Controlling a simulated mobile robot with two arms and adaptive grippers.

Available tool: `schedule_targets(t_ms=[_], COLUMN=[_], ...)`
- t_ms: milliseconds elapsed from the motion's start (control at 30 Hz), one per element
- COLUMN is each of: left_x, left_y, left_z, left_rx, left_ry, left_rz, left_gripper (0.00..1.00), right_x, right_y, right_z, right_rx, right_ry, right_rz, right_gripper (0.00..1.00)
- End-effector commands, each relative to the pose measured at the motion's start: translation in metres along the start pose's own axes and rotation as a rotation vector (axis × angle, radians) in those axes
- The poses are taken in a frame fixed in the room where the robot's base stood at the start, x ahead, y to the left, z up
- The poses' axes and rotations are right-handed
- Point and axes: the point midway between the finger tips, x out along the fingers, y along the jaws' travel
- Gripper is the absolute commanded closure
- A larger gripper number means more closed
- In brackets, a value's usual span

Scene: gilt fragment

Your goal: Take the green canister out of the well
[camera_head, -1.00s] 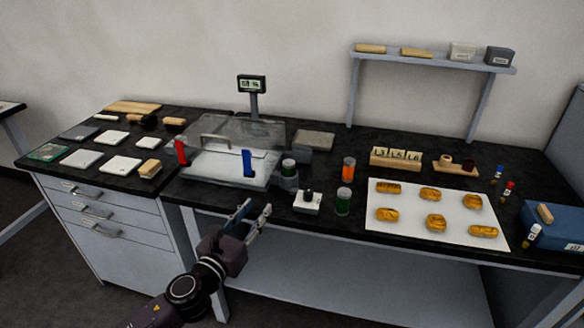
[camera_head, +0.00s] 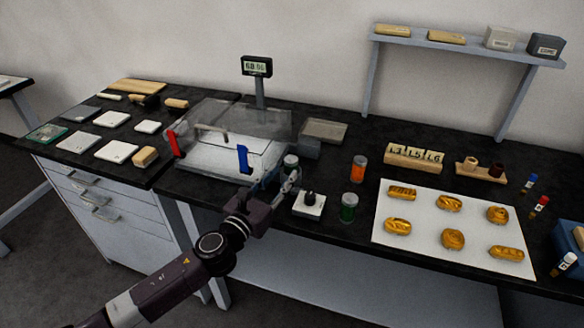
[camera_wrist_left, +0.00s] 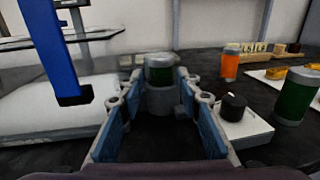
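A green canister (camera_wrist_left: 160,68) with a pale lid stands upright in a grey round well (camera_wrist_left: 160,99), straight ahead in the left wrist view. Its lid (camera_head: 291,160) shows in the head view, with the rest mostly behind my gripper. My left gripper (camera_head: 279,181) is open and empty. In the left wrist view its blue-padded fingers (camera_wrist_left: 157,90) point at the well, one on each side of it in the picture. I cannot tell whether they reach the canister. A second green canister (camera_head: 348,207) stands on the bench to the right. My right gripper is not in view.
A white box with a black knob (camera_head: 309,204) sits right of the gripper, and an orange canister (camera_head: 359,168) behind it. A clear-covered case (camera_head: 215,145) with a blue handle (camera_head: 243,159) is close on the left. A white sheet (camera_head: 428,231) bears golden pieces.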

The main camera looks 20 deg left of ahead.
Motion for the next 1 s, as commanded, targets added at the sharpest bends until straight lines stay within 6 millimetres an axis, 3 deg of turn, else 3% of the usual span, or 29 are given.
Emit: schedule_targets(t_ms=[333,667,933,1000], left_x=[0.046,0.053,0.053,0.053], left_y=[-0.002,-0.002,-0.002,-0.002], left_z=[-0.003,-0.004,-0.004,-0.004], left_rx=[0.0,0.001,0.001,0.001], left_ry=[-0.001,0.001,0.001,0.0], left_rz=[0.0,-0.002,-0.001,-0.001], left_gripper=[0.68,0.68,0.97,0.99], right_x=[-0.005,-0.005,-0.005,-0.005], right_y=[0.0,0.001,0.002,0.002], right_z=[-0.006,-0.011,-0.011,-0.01], right_rx=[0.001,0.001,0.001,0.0], right_ry=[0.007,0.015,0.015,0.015], right_rz=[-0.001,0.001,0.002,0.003], right_gripper=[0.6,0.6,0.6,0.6])
